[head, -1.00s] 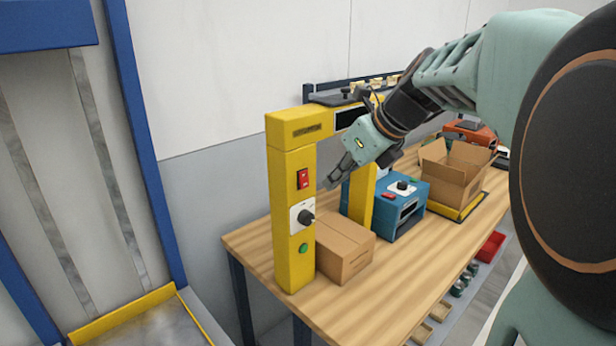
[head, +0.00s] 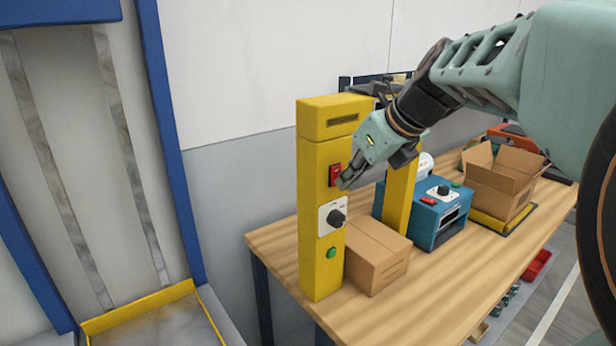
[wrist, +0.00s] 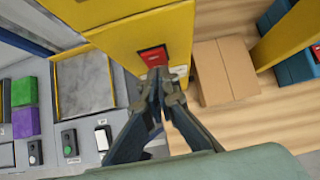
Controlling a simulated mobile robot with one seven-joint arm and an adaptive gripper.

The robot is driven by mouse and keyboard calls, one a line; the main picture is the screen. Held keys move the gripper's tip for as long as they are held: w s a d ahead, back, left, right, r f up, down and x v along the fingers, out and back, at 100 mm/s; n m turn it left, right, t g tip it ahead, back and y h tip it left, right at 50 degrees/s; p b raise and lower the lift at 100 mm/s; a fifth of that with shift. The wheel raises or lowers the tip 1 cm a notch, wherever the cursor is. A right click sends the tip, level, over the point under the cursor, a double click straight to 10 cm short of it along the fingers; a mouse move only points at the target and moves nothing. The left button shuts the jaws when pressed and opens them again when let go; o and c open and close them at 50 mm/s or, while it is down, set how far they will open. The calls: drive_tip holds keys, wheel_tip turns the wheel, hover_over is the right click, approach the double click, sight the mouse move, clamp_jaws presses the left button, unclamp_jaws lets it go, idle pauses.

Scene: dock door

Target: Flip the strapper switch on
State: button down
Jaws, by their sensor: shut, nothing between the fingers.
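The strapper is a yellow arch (head: 322,240) standing on the wooden bench. Its red rocker switch (head: 335,174) is on the front post, above a white plate with a black knob (head: 337,217) and a green button (head: 331,253). My gripper (head: 345,186) is shut and empty, its fingertips close to the right side of the red switch. In the wrist view the red switch (wrist: 153,57) lies just beyond the closed fingertips (wrist: 160,76). I cannot tell whether they touch it. The tips partly cover the white plate there.
A closed cardboard box (head: 375,257) sits under the arch on the bench (head: 440,290). A blue machine (head: 425,222) with its own red switch and knob stands behind it. An open carton (head: 500,187) is farther right. Wall controls (wrist: 68,142) show at lower left in the wrist view.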

drive_tip(key=shift+w+a+p, duration=0.15)
drive_tip(key=shift+p, duration=0.4)
drive_tip(key=shift+w+f, duration=0.1)
drive_tip(key=shift+f, duration=0.05)
drive_tip(key=shift+r+p, duration=0.9)
